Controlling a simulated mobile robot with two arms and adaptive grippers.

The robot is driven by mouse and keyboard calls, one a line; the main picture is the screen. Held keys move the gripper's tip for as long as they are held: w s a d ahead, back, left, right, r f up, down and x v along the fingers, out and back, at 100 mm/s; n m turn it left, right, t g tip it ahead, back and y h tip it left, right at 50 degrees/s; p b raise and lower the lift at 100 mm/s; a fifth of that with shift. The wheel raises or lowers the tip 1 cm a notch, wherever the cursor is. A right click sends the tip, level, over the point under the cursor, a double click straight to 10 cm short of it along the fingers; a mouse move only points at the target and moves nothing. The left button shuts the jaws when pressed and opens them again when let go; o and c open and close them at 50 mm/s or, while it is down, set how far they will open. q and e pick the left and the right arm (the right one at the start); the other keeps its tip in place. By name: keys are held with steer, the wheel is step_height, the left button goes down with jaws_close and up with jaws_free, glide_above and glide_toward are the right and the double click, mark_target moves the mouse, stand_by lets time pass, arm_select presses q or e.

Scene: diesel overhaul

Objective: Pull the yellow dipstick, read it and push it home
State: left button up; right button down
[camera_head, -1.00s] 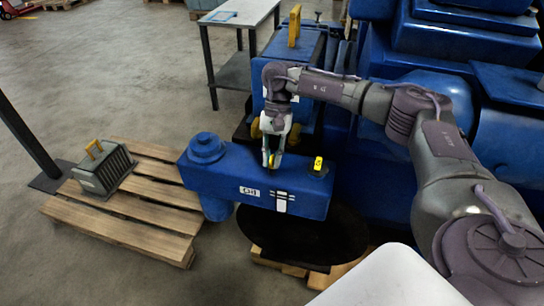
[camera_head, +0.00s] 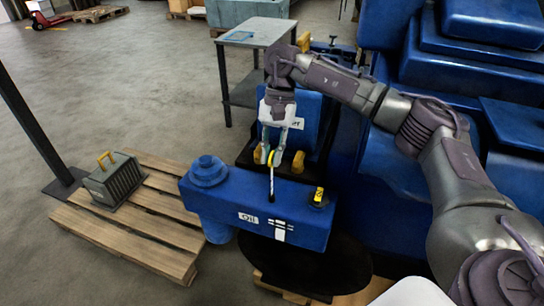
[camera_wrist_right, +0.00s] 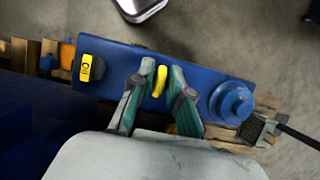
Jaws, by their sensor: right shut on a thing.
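The yellow dipstick (camera_head: 271,158) has its handle between the fingertips of my right gripper (camera_head: 271,161), which is shut on it. In the right wrist view the yellow handle (camera_wrist_right: 160,82) sits between the fingers (camera_wrist_right: 161,72), above the blue housing (camera_wrist_right: 120,62). Level marks on the rod are too small to read. My left gripper is not in view.
A yellow cap (camera_head: 318,196) is on the housing's right end, and a round blue cap (camera_head: 208,170) on its left. A wooden pallet (camera_head: 140,236) with a grey, yellow-handled box (camera_head: 113,182) stands at left. Blue engine blocks (camera_head: 450,80) fill the right. A metal table (camera_head: 258,32) stands behind.

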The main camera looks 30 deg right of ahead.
steer(key=c, duration=1.3)
jaws_free()
steer(key=shift+o, duration=1)
steer(key=shift+f, duration=0.1)
steer(key=shift+d+r, duration=0.1)
steer(key=shift+r, duration=0.1)
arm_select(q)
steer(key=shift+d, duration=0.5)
arm_select(e)
steer(key=v, duration=1.1)
steer(key=shift+w+r, duration=0.2)
steer(key=shift+r, duration=0.1)
